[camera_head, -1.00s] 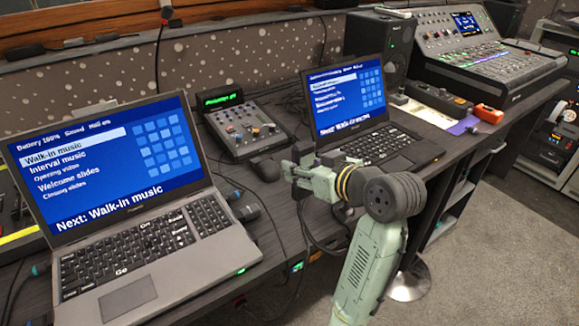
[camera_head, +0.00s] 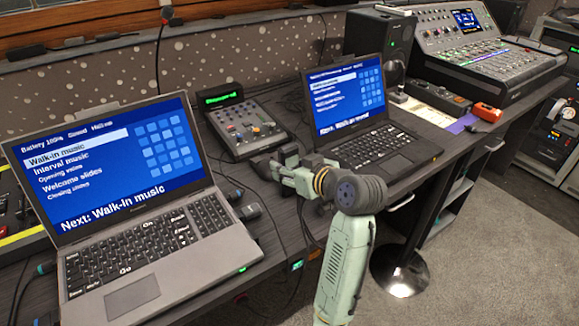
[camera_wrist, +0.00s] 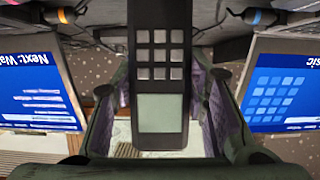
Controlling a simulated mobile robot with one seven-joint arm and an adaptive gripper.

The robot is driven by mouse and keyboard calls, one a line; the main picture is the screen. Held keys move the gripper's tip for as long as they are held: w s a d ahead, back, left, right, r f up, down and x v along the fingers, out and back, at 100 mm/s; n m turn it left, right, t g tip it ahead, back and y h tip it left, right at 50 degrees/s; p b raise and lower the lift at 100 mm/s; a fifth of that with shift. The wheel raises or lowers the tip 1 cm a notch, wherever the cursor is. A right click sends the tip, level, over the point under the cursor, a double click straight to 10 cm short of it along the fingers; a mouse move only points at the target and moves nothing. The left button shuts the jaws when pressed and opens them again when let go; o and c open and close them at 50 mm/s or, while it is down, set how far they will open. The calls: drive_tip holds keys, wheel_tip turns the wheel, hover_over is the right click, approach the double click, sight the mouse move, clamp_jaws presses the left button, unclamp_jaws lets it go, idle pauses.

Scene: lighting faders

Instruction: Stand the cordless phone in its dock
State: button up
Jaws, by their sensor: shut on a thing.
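The cordless phone (camera_wrist: 160,125) shows in the middle of the wrist view, dark, with several grey keys and a pale screen. My gripper (camera_wrist: 158,98) is shut on it, with one finger on each side. In the head view my gripper (camera_head: 270,168) is over the desk between the two laptops, in front of the small mixer. The phone is hard to make out there against the dark gripper parts. I cannot make out the dock in either view.
A large laptop (camera_head: 150,238) stands at the left and another laptop (camera_head: 372,150) at the right. A small mixer (camera_head: 243,125) is behind my gripper, with dark cables on the desk (camera_head: 225,285) nearby. A speaker (camera_head: 380,48) and a big console (camera_head: 485,60) stand farther right.

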drive_tip(key=o, duration=0.8)
drive_tip(key=shift+f, duration=0.2)
drive_tip(key=shift+c, duration=0.2)
drive_tip(key=o, duration=0.5)
drive_tip(key=shift+r, duration=0.1)
